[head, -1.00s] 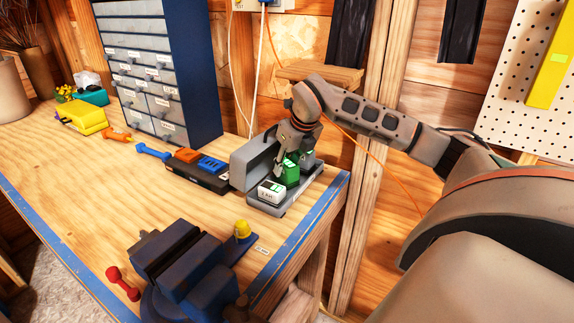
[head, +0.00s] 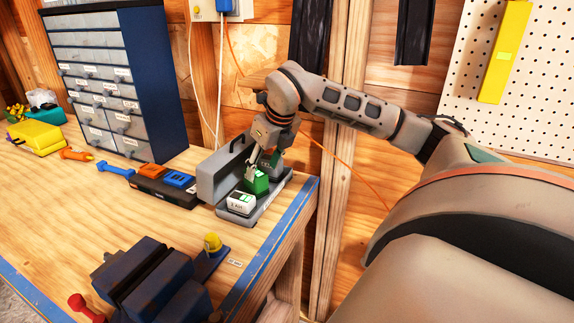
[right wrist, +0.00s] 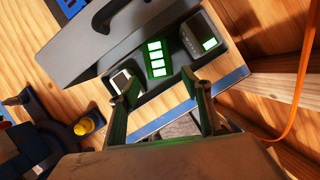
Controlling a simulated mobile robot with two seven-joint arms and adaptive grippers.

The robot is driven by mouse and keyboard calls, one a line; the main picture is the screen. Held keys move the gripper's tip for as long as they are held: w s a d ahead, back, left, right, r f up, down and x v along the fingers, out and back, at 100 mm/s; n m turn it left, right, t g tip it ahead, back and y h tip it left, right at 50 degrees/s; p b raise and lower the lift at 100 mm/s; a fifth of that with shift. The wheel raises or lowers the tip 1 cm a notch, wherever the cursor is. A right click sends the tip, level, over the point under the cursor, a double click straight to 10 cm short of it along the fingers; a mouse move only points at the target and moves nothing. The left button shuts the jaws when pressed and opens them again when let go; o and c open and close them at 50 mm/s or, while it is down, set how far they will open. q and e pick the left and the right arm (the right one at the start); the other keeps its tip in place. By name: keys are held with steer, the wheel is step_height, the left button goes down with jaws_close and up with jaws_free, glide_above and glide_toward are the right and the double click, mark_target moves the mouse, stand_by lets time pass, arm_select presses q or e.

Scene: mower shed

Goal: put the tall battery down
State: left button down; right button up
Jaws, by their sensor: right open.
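A green battery (head: 257,183) with a row of white bars on its top (right wrist: 158,60) stands upright in the middle of the open grey case (head: 240,217). It looks like the tall battery. A white battery (head: 241,202) sits on its near side, and a dark grey battery (right wrist: 202,42) with a green-white label sits on its other side. My right gripper (head: 265,163) is over the case, close to the green battery. In the right wrist view its two fingers (right wrist: 162,92) are spread, with nothing held between them. My left gripper is out of view.
The case's raised lid (head: 222,172) stands behind the batteries. A black tray (head: 160,188) with orange and blue items lies left of it. A dark blue vise (head: 150,283) and a yellow knob (head: 212,242) are in front. The bench edge is close on the right.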

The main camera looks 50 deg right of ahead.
steer(key=s+a+b, duration=0.1)
steer(key=s+b, duration=0.2)
steer(key=s, duration=0.6)
steer(key=shift+s, duration=0.35)
